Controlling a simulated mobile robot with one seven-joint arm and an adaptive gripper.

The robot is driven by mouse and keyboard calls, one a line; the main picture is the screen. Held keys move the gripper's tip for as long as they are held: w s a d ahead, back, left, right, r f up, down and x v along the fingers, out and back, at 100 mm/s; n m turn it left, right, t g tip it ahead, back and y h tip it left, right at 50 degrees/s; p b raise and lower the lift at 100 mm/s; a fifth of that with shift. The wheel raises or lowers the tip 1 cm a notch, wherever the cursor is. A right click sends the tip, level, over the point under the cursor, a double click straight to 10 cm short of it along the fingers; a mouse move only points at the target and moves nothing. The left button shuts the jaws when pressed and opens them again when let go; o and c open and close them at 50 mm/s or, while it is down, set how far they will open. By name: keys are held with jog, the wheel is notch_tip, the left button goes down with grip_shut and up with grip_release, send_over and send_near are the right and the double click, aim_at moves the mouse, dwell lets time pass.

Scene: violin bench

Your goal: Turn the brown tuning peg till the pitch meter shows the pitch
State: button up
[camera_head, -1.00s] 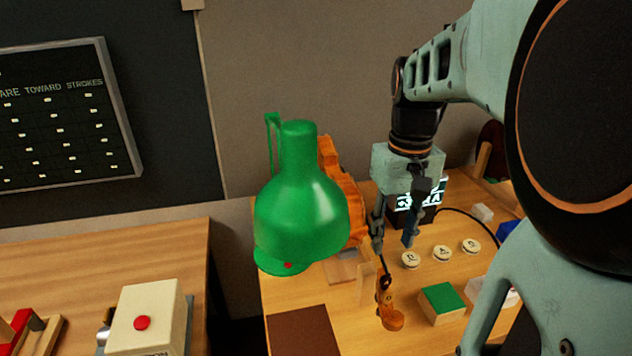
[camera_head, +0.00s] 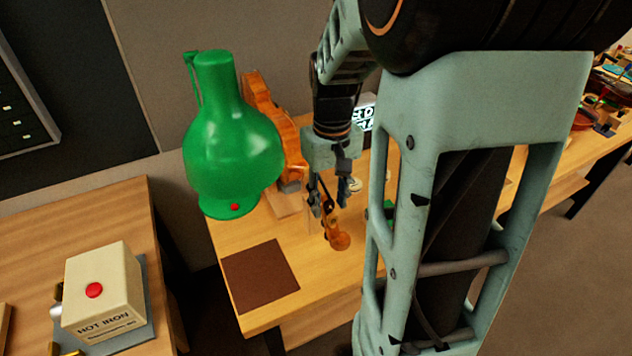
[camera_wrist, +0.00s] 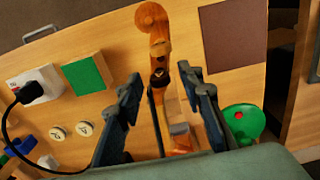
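I cannot clearly pick out the brown peg. My gripper (camera_head: 331,196) is low over the neck and pegbox. In the wrist view its blue-grey fingers (camera_wrist: 160,92) are spread on either side of the neck, and nothing is clearly held. The pitch meter (camera_head: 366,117) shows a lit screen, partly hidden by my arm and unreadable.
A brown mat (camera_head: 260,276) lies at the bench front. A green-topped block (camera_wrist: 84,76) and round lettered buttons (camera_wrist: 58,133) are on the bench. A hot iron box (camera_head: 103,290) sits on the left table.

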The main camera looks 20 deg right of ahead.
aim_at(329, 200)
grip_shut()
jog(key=shift+m, duration=1)
grip_release()
jog(key=shift+r, duration=0.15)
notch_tip(329, 200, up, 12)
dwell(0.8)
